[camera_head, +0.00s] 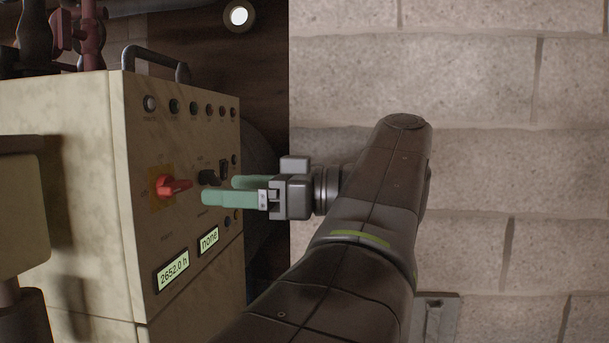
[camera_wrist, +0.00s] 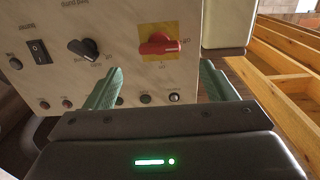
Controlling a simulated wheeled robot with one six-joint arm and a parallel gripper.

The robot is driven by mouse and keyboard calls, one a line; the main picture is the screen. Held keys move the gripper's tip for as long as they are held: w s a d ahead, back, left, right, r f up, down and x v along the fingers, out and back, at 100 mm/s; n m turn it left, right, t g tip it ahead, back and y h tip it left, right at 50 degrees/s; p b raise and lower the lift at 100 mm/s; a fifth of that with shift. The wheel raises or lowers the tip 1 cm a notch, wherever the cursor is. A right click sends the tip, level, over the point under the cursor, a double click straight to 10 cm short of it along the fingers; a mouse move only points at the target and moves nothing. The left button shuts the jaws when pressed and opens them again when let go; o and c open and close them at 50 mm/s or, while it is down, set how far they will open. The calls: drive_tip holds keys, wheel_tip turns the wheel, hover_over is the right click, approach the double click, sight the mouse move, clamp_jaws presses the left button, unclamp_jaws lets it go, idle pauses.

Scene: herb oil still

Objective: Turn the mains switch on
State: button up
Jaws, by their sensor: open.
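A red rotary switch handle (camera_head: 174,186) on a yellow plate (camera_head: 158,196) sits on the front of a cream control cabinet (camera_head: 150,130). Its label is too small to read, so I cannot confirm it is the mains switch. It also shows in the wrist view (camera_wrist: 160,45), with the handle lying roughly level across the plate. My gripper (camera_head: 220,190) is open, its green fingers pointing at the panel. In the wrist view the fingertips (camera_wrist: 160,70) stand apart to either side of the red handle, short of it, with nothing between them.
Beside the red switch are a black knob (camera_wrist: 84,49) and a black rocker switch (camera_wrist: 39,51). Small round lamps or buttons and two lit displays (camera_head: 172,274) reading "2652.0 h" and "none" share the panel. A block wall (camera_head: 500,90) stands at right; wooden slatted framing (camera_wrist: 280,70) shows at right.

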sight(184, 186)
drive_tip(key=shift+w+a+p, duration=0.15)
drive_tip(key=shift+a+p, duration=0.25)
drive_tip(key=shift+a, duration=1.6)
drive_tip(key=shift+w+a+p, duration=0.15)
drive_tip(key=shift+a+p, duration=0.25)
drive_tip(key=shift+a, duration=1.6)
drive_tip(key=c, duration=1)
